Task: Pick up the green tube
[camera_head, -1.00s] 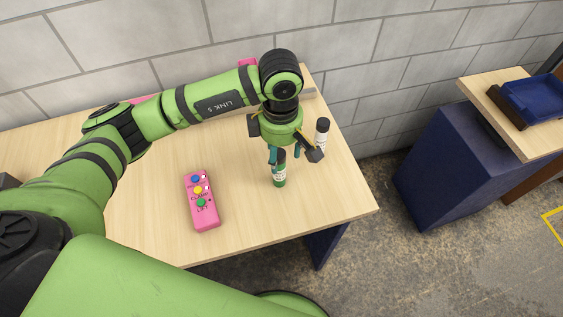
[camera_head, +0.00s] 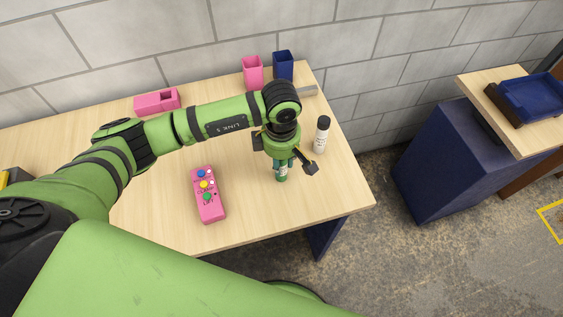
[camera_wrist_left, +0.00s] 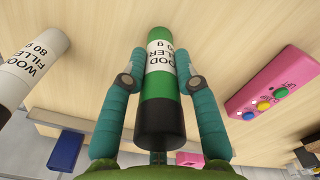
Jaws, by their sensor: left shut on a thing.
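The green tube (camera_head: 282,172) has a white label and a black cap. It stands on the table near the right end in the head view, partly hidden by my gripper. My left gripper (camera_head: 281,160) comes down over it from above. In the left wrist view the green tube (camera_wrist_left: 162,85) sits between the two teal fingers of my left gripper (camera_wrist_left: 161,72), which are shut on it. The label reads wood filler. I cannot tell whether its base touches the table. My right gripper is not in view.
A white tube (camera_head: 321,135) with a black cap stands close to the right of my gripper. A pink button box (camera_head: 208,196) lies left. A blue tray (camera_head: 530,97) is on another table.

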